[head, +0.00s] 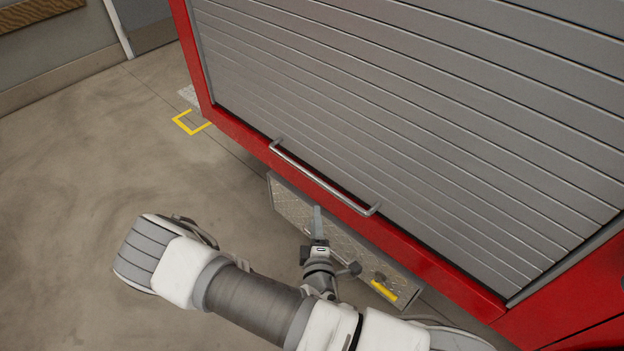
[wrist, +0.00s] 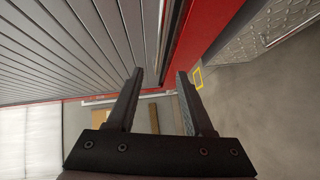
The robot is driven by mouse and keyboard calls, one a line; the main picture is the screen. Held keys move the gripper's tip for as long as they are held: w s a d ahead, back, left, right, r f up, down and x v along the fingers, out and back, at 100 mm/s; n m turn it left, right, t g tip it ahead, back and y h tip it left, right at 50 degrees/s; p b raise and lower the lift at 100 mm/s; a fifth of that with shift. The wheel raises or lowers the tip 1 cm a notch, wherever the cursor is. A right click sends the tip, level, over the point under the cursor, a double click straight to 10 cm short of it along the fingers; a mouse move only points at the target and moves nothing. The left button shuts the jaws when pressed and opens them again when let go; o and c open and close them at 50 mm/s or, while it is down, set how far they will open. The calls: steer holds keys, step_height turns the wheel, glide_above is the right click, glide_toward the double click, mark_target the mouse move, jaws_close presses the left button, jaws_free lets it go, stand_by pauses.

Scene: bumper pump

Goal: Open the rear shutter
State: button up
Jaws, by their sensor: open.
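The rear shutter (head: 400,110) is a grey slatted roller door in a red frame, down to the red sill. A silver bar handle (head: 318,180) runs along its bottom edge. My gripper (head: 317,210) is just below the handle's middle in the head view, with a visible gap in the picture. In the wrist view my gripper (wrist: 159,73) has its two dark fingers apart with nothing held. The shutter slats (wrist: 60,50) fill the left there. A long dark and silver edge beside the slats points toward the gap between the fingers; I cannot tell if it is the handle.
A metal tread-plate step (head: 292,205) with a yellow mark (head: 384,291) juts out below the sill, close to my gripper. The red body (head: 440,262) frames the shutter. A yellow floor marking (head: 190,128) lies at the left. The concrete floor (head: 80,190) is clear there.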

mark_target(312, 175)
steer(key=w+b, duration=0.1)
steer(key=w, duration=0.4)
steer(key=w+f+b, duration=0.1)
steer(key=w, duration=0.5)
steer(key=w+f, duration=0.1)
steer(key=w, duration=0.5)
steer(key=shift+w+a+f+b, duration=0.1)
steer(key=shift+a+f+b, duration=0.1)
steer(key=shift+b, duration=0.2)
jaws_close()
stand_by(0.5)
